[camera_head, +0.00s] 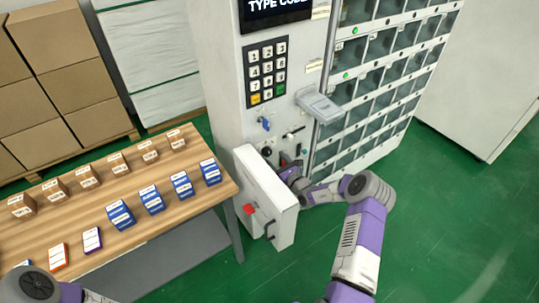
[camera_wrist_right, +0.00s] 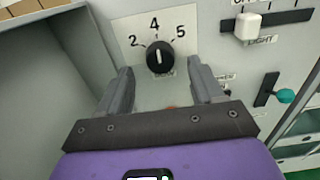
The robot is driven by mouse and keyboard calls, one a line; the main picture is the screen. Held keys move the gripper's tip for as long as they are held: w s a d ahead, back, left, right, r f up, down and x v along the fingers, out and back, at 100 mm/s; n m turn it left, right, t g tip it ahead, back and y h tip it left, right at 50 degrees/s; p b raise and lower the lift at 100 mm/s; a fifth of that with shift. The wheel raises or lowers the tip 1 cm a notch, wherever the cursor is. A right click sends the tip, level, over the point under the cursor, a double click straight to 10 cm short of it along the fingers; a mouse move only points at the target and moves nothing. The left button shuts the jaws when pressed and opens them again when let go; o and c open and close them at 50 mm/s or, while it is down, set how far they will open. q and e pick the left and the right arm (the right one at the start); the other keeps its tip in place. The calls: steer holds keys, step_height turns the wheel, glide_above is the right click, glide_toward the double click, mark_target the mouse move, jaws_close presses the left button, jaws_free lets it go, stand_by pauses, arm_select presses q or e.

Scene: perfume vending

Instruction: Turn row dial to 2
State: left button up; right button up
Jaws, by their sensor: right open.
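The row dial (camera_wrist_right: 160,57) is a round black knob on a pale plate marked 2, 4 and 5. Its white mark points up, toward the 4. In the head view the dial (camera_head: 266,152) shows as a small dark knob on the grey machine front, below the keypad. My right gripper (camera_wrist_right: 160,75) is open and empty, its two fingers on either side of the dial in the wrist picture; whether they touch it I cannot tell. In the head view my right gripper (camera_head: 288,165) is partly hidden behind the open door. My left gripper is out of view.
The open panel door (camera_head: 265,198) juts out beside my right wrist. A light slider (camera_wrist_right: 248,25) and a teal-tipped lever (camera_wrist_right: 286,96) are right of the dial. The keypad (camera_head: 267,72) is above. A wooden table (camera_head: 150,228) with several boxes stands left; green floor is clear right.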

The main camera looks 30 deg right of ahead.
mark_target(268, 154)
steer(key=shift+w+a+b, duration=0.2)
steer(key=shift+w+b, duration=0.1)
steer(key=shift+w, duration=1.55)
steer(key=c, duration=1)
steer(key=shift+c, duration=0.2)
steer(key=shift+n, duration=0.4)
steer(key=shift+n+p, duration=0.35)
steer(key=shift+n, duration=0.25)
steer(key=n, duration=0.2)
steer(key=shift+a+n, duration=0.1)
steer(key=shift+n, duration=0.2)
steer(key=n, duration=0.5)
steer(key=shift+f, duration=0.15)
